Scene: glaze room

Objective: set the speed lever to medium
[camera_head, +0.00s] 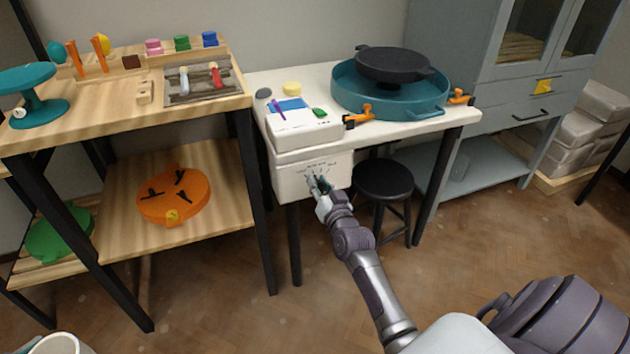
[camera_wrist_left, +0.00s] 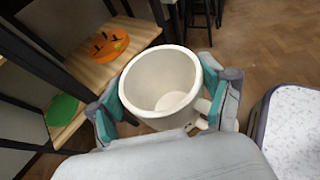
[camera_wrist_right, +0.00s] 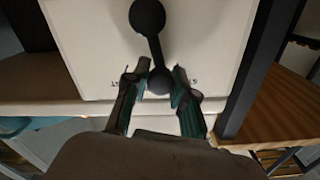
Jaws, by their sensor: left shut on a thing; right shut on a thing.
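The speed lever (camera_wrist_right: 155,52) is a black bar with a round knob at each end, on the front of a white control box (camera_head: 284,186) under the white table's edge. My right gripper (camera_head: 319,185) is at this box; in the right wrist view its fingers (camera_wrist_right: 160,76) are shut around the lever's near knob. Small dial marks show on the box face in the head view, too small to read. The gripper hides most of the lever there. My left gripper (camera_wrist_left: 166,108) is shut on a white mug (camera_wrist_left: 160,80), which looks empty inside.
The white table (camera_head: 407,125) carries a teal basin (camera_head: 390,101) with a black wheel disc (camera_head: 394,64) and orange clamps. A black stool (camera_head: 383,180) stands below it. A wooden workbench (camera_head: 120,112) with tools is at the left, a grey cabinet (camera_head: 470,60) at the right.

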